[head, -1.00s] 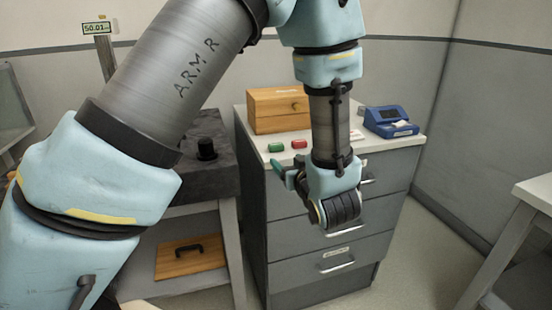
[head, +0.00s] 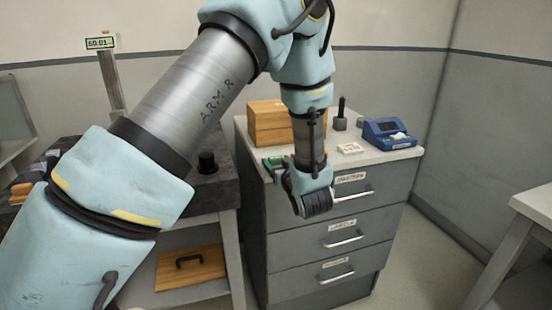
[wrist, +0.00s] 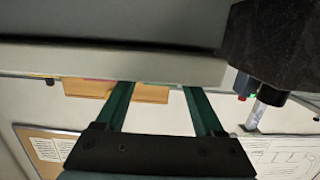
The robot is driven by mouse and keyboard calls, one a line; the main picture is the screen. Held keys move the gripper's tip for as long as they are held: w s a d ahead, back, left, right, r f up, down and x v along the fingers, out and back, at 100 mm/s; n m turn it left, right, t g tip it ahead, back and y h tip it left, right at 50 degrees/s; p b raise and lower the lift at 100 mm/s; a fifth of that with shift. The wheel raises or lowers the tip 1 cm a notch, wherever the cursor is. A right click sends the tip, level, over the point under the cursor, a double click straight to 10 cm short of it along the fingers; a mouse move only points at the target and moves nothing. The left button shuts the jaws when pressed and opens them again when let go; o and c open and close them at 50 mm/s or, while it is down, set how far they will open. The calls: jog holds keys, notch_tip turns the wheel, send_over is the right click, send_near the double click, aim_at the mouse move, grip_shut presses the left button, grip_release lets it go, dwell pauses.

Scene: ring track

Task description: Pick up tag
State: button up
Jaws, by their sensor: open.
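No object is clearly readable as the tag. A small white card with reddish print (head: 350,148) lies flat on the cabinet top, but I cannot tell whether it is the tag. My gripper (head: 278,170) is at the front left edge of the cabinet top, and my wrist partly hides what is behind it. In the wrist view my two green fingers (wrist: 158,92) are apart with nothing between them. They point at the light edge of the cabinet top (wrist: 150,66).
The grey cabinet (head: 335,262) has labelled drawers, shut. On it stand a wooden box (head: 268,124), a dark upright stamp or pen holder (head: 341,120) and a blue printer-like device (head: 390,132). A dark-topped bench (head: 212,190) is left; clear floor (head: 415,262) lies right.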

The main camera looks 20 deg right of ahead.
jog(key=shift+w, duration=0.15)
jog(key=c, duration=1)
jog(key=shift+c, duration=0.5)
jog(key=shift+r, duration=0.1)
